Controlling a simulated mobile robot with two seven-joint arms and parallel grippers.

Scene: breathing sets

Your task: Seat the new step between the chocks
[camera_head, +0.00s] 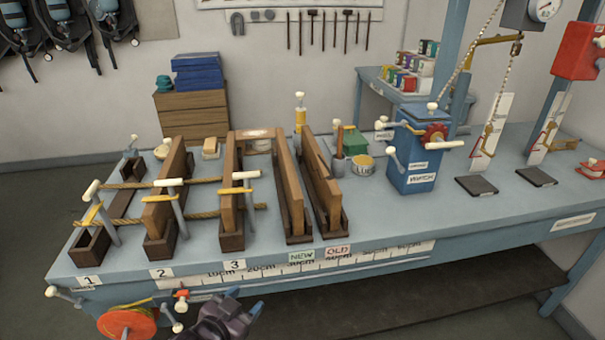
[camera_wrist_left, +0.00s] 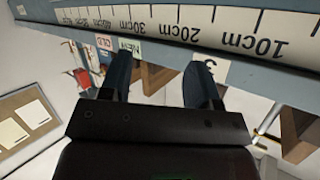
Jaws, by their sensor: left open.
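The wooden board behind the NEW label (camera_head: 301,257) is the new step (camera_head: 291,190), standing on edge in a dark holder. The board by the OLD label (camera_head: 338,249) is the old step (camera_head: 323,185), also on edge. Dark chocks stand at place 1 (camera_head: 93,245), with no upright board between the front and rear ones. Boards stand in places 2 (camera_head: 158,213) and 3 (camera_head: 229,205). My left gripper (camera_head: 245,300) is open and empty, low in front of the bench edge. Its parted fingers show in the left wrist view (camera_wrist_left: 159,85). My right gripper is out of view.
A blue winch (camera_head: 413,160) and a glue tin (camera_head: 362,166) stand to the right. A red reel (camera_head: 127,322) hangs at the front left.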

